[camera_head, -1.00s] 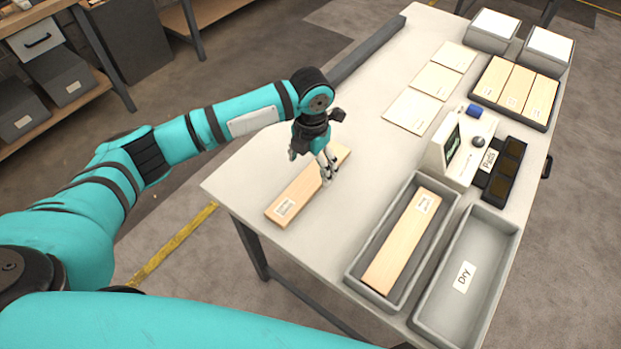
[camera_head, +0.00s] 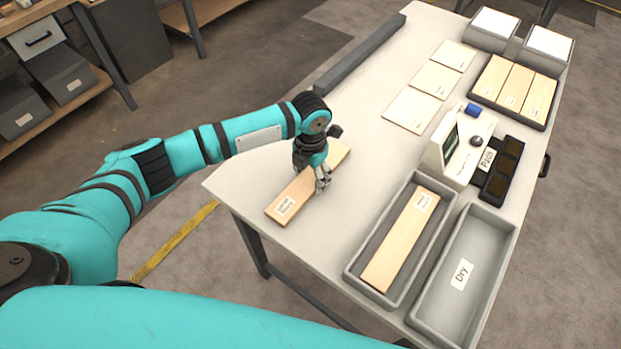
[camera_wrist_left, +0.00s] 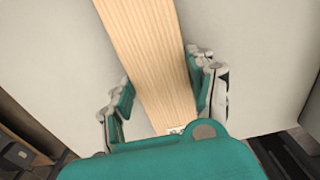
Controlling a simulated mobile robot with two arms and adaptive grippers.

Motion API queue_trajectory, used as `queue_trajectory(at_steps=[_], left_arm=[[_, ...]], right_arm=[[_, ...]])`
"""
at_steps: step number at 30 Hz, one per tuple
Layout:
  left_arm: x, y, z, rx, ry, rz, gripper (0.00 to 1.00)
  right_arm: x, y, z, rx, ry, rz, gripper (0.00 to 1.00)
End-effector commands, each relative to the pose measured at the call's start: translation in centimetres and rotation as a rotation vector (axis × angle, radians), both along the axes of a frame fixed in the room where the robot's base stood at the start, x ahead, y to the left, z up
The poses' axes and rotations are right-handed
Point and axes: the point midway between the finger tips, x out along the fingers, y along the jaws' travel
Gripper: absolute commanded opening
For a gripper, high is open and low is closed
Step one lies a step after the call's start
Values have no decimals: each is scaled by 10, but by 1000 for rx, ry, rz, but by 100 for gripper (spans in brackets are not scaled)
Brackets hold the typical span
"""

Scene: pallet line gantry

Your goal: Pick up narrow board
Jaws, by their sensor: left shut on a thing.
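The narrow board (camera_head: 297,196) is a pale wooden plank with a white label at its near end. It lies flat on the table towards its left side. My left gripper (camera_head: 322,186) is down over the middle of the board, shut on it across its width. In the left wrist view the board (camera_wrist_left: 150,60) runs between the two fingers of the gripper (camera_wrist_left: 160,98), one on each side. No lift off the table shows. My right gripper is not in view.
A grey tray (camera_head: 352,272) holding another labelled board (camera_head: 403,242) stands to the right, beside an empty tray marked Dry (camera_head: 480,285). A white device (camera_head: 453,150) and dark pad (camera_head: 503,172) stand behind them. A grey bar (camera_head: 360,55) edges the table's far left.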

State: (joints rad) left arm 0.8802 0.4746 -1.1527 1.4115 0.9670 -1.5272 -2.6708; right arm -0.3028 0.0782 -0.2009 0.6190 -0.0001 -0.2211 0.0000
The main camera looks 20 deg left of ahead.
Motion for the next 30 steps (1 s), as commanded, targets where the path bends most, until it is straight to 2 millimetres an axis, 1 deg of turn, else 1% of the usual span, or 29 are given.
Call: queue_trajectory(at_steps=[1,3,6,11,14,17,24,27,30], left_arm=[[0,0,0,0,0,0,39],[0,0,0,0,0,0,30],[0,0,1,0,-1,0,18],[0,0,1,0,-1,0,18],[1,0,4,0,-2,1,18],[2,0,16,-2,-5,0,18],[2,0,64,-1,-5,-1,18],[1,0,81,-1,-4,-1,18],[1,1,93,-1,-2,1,18]], right_arm=[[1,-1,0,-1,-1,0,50],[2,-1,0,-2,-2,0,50],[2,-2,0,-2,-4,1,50],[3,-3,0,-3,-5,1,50],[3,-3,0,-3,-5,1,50],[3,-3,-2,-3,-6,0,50],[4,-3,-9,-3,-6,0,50],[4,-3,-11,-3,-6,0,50],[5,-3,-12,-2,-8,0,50]])
